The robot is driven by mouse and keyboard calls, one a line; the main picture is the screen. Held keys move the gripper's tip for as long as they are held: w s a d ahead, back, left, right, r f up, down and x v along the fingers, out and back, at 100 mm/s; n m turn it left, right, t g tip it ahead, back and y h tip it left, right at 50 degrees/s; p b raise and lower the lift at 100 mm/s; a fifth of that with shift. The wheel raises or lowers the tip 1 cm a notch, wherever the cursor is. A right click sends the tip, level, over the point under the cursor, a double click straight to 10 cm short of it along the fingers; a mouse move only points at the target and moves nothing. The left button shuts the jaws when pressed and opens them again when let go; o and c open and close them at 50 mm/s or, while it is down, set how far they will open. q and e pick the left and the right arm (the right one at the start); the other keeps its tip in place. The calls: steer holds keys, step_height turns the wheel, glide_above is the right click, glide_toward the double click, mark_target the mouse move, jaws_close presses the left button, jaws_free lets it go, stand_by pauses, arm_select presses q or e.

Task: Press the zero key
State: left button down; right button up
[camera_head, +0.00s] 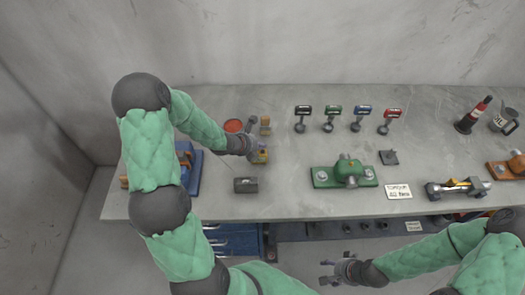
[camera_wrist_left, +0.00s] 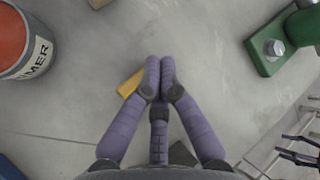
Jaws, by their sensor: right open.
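I cannot make out a key marked zero in either view. My left gripper (camera_head: 262,154) is over the bench, left of these meters. In the left wrist view its fingers (camera_wrist_left: 160,63) are together, with nothing visible between them. A yellow block (camera_wrist_left: 131,83) is beside and partly behind the fingertips. My right gripper (camera_head: 328,273) is open and empty, in front of the bench edge.
A red-topped can (camera_head: 233,125) stands left of my left gripper, and a dark box (camera_head: 245,185) lies nearer the front edge. A green clamp fixture (camera_head: 348,172), a small dark plate (camera_head: 389,157) and a white sign (camera_head: 398,191) are to the right.

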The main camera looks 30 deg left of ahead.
mark_target(261, 152)
arm_select(q)
steer(key=shift+f, duration=0.1)
stand_by(0.4)
steer(key=shift+f+b, duration=0.35)
steer(key=shift+b, duration=0.4)
steer(key=shift+f+b, duration=0.6)
steer(key=shift+b, duration=0.2)
stand_by(1.2)
steer(key=shift+r, duration=0.1)
steer(key=shift+r+p, duration=0.65)
steer(key=shift+r, duration=0.3)
step_height(261, 152, up, 6)
steer(key=p, duration=0.4)
steer(key=shift+p, duration=0.3)
